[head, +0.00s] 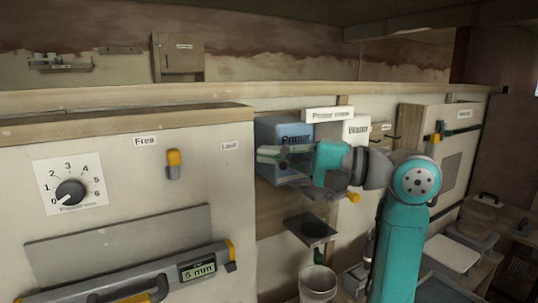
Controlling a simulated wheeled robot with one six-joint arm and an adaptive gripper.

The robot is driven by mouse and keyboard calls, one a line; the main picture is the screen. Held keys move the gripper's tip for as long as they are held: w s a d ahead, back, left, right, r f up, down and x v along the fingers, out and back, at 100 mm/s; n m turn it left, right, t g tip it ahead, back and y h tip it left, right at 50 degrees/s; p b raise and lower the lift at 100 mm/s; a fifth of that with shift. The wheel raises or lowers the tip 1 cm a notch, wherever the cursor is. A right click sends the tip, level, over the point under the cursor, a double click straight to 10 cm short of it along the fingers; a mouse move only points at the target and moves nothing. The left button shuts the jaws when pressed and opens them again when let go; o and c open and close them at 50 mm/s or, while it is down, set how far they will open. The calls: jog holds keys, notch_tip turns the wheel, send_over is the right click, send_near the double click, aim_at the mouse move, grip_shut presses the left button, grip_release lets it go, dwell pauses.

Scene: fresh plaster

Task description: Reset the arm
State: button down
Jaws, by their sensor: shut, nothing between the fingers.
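My arm (398,240) is teal and rises on the right of the head view, bending left at a round joint. My gripper (268,156) points left, with its dark and pale fingers in front of the blue box labelled Primer (291,133). The fingers are shut and hold nothing. I cannot tell whether they touch the box.
A panel on the left bears a dial (70,192), a yellow-tipped lever (173,163) and a long level tool reading 5 mm (198,271). A Water box (357,129) is close behind my wrist. A dark tray (311,229) and a pale bucket (318,282) are below my gripper.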

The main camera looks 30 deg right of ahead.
notch_tip(320, 180, down, 32)
jog(key=w+a+m+t+h, duration=0.1)
jog(key=m+t+h, duration=0.4)
jog(key=h, duration=0.3)
jog(key=s+a+f+n+g+h, duration=0.25)
jog(key=s+f+n+h, duration=0.3)
jog(key=s+f, duration=1.45)
jog(key=s+a+r+n, duration=0.1)
jog(key=s+n, duration=0.3)
jog(key=s, duration=0.6)
jog(key=s+a+r+n, duration=0.1)
jog(key=s+n, duration=0.4)
jog(key=s, duration=0.5)
jog(key=shift+s+a+r+g, duration=0.25)
jog(key=shift+s+a+g, duration=0.1)
jog(key=shift+g, duration=0.1)
